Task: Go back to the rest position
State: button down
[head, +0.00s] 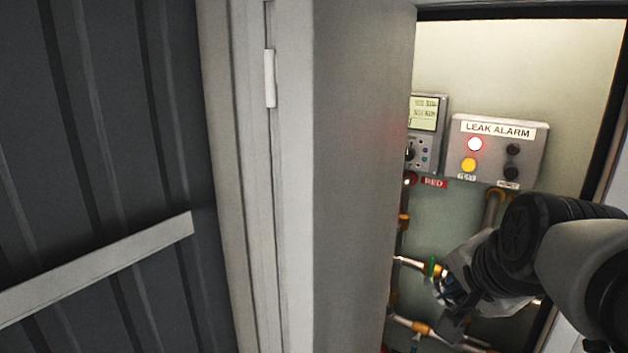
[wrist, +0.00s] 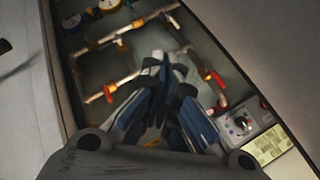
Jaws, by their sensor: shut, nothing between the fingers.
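My gripper (wrist: 160,70) shows in the wrist view with its dark and blue fingers drawn together and nothing between them. In the head view my arm comes in from the right, and the gripper end is at the opening of a cabinet, partly hidden behind my own wrist. Behind the fingers in the wrist view lies the pipework (wrist: 120,85), with yellow fittings and red handles. The gripper looks apart from the pipes, but I cannot tell the exact distance.
A leak alarm box (head: 497,148) with a lit red lamp and a yellow button hangs on the back wall. Beside it is a grey display unit (head: 426,130). A dark ribbed wall (head: 90,130) fills the far left.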

jog(key=s+a+f+n+g+b, duration=0.2)
jog(key=s+f+n+b, duration=0.4)
jog(key=f, duration=0.8)
jog(key=s+a+f+n+g+b, duration=0.1)
jog(key=s+a+f+n+b, duration=0.4)
jog(key=s+f+b, duration=0.4)
jog(key=s+f+n, duration=0.1)
jog(key=s+f, duration=0.2)
jog(key=f, duration=0.2)
jog(key=shift+s+n+g+y, duration=0.2)
jog(key=shift+n+g+y, duration=0.1)
jog(key=shift+g+y, duration=0.1)
